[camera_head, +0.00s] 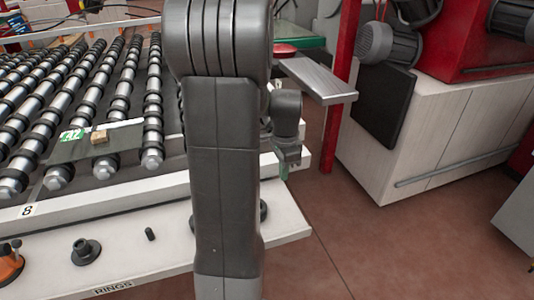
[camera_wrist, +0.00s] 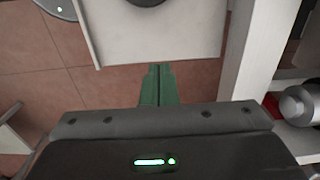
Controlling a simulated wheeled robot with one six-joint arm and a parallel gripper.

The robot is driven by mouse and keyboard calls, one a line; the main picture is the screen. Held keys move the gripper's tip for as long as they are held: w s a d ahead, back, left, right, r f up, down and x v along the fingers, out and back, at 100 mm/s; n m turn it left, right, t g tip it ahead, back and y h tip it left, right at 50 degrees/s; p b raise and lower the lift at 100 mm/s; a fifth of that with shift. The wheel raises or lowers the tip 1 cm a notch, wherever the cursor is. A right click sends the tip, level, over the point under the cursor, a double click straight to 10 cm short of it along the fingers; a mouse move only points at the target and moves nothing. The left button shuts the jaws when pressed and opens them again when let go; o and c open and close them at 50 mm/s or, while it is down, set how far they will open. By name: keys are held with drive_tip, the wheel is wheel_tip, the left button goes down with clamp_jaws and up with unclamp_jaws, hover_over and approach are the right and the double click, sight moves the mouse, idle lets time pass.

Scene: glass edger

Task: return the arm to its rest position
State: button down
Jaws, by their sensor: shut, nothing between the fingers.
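My gripper (camera_head: 284,172) shows in the head view just right of my dark grey arm, beside the end of the roller table. It points down and is small there. In the wrist view my gripper (camera_wrist: 158,72) has its two green fingers together, with nothing between them. Beyond the fingers are the red-brown tiled floor and a white panel. My arm stands upright in the middle of the head view and hides part of the table.
The roller table (camera_head: 60,205) fills the left, with a small tan block (camera_head: 99,137) on a plate. A white shelf (camera_head: 115,285) labelled RINGS holds a black flanged part (camera_head: 85,251). A red post (camera_head: 341,85) and white cabinet (camera_head: 440,140) stand right. Floor (camera_head: 380,250) between is clear.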

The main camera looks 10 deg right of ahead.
sight(271, 206)
idle(0.3)
wheel_tip(271, 206, down, 9)
drive_tip(key=shift+f, duration=0.2)
drive_tip(key=a, duration=0.4)
drive_tip(key=shift+s+a+f, duration=0.1)
drive_tip(key=shift+s+f, duration=0.1)
drive_tip(key=shift+f, duration=0.05)
drive_tip(key=shift+w+d, duration=0.1)
drive_tip(key=shift+d, duration=0.35)
drive_tip(key=shift+a, duration=0.15)
